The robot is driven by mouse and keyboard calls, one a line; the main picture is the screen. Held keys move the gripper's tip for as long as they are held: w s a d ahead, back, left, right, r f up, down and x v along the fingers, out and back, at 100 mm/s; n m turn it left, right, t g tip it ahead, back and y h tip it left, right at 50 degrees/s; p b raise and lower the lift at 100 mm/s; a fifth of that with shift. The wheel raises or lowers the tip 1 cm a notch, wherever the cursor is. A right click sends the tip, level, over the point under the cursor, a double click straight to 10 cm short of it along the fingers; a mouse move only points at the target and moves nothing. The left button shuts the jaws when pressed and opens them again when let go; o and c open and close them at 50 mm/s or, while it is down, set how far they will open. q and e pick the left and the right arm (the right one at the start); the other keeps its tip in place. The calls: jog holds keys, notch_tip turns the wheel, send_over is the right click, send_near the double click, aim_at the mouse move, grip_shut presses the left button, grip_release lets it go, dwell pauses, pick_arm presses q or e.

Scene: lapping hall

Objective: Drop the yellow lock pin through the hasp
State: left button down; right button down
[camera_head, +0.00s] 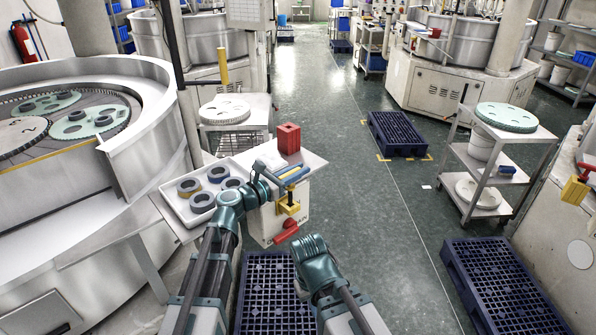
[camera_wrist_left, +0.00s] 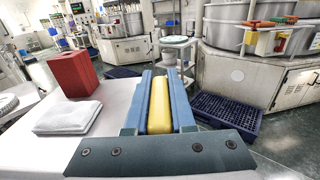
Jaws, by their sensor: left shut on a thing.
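My left gripper (camera_head: 288,174) is shut on the yellow lock pin (camera_wrist_left: 160,105). In the left wrist view the pin lies lengthwise between the two blue fingers. In the head view the gripper is above the front right part of a white-topped cabinet. A yellow fitting (camera_head: 290,208), which looks like the hasp, is just below the gripper at the cabinet's front; its hole cannot be made out. A red handle-like part (camera_head: 287,232) is below it.
A red block (camera_head: 288,138) stands on the cabinet top behind the gripper, near a folded white cloth (camera_wrist_left: 67,117). A white tray (camera_head: 172,205) with several dark rings is at the left. Blue pallets (camera_head: 398,134) lie on the floor; the aisle is clear.

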pick_arm(q)
jog(key=shift+f+b, duration=3.05)
jog(key=c, duration=0.7)
grip_release()
jog(key=v, duration=1.3)
jog(key=shift+s+a, duration=0.25)
jog(key=shift+a, duration=0.05)
